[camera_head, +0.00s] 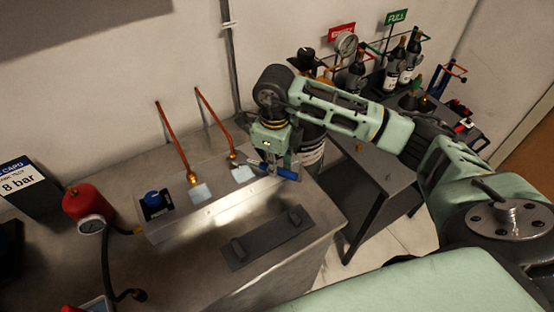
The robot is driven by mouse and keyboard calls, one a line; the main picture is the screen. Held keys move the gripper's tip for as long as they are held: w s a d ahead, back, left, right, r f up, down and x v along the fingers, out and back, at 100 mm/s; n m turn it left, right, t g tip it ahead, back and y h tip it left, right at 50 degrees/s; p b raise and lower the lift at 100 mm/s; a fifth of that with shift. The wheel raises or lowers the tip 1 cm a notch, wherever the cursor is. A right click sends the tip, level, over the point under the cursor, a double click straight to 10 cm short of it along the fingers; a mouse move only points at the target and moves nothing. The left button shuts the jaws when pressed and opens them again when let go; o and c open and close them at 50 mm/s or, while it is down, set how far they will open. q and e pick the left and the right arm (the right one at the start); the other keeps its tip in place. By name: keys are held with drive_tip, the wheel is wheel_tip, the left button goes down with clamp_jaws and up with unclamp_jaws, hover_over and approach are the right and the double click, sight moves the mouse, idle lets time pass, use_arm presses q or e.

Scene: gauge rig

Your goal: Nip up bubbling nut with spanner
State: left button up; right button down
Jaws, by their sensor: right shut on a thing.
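Two copper pipes rise from a metal block (165,222) on the bench, each ending in a brass nut: the left nut (192,178) and the right nut (233,157). No bubbles can be made out on either nut at this size. My right gripper (279,168) points down over the right end of the block. It is shut on a spanner (252,166), which has blue on its handle and reaches left toward the right nut. Whether the spanner touches the nut cannot be told. My left gripper is not in view.
A dark empty rack (250,252) with two pegs lies on the bench front. A red cylinder with a gauge (91,224) and hose stands left, near a blue knob (152,198). A second table (385,187) holding bottles stands right, across a floor gap.

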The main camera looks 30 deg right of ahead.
drive_tip(key=shift+s+a+m, duration=0.25)
drive_tip(key=shift+a+m, duration=0.15)
drive_tip(key=shift+w+d+n+b, duration=0.65)
drive_tip(key=shift+d+n+b, duration=0.15)
drive_tip(key=shift+n+b, duration=0.15)
drive_tip(key=shift+s+d, duration=0.1)
idle(0.4)
drive_tip(key=shift+s+d+b, duration=0.3)
drive_tip(key=shift+s+d, duration=1.3)
drive_tip(key=shift+s, duration=0.2)
drive_tip(key=shift+r, duration=0.1)
drive_tip(key=shift+r+p, duration=1.25)
drive_tip(key=shift+r, duration=0.95)
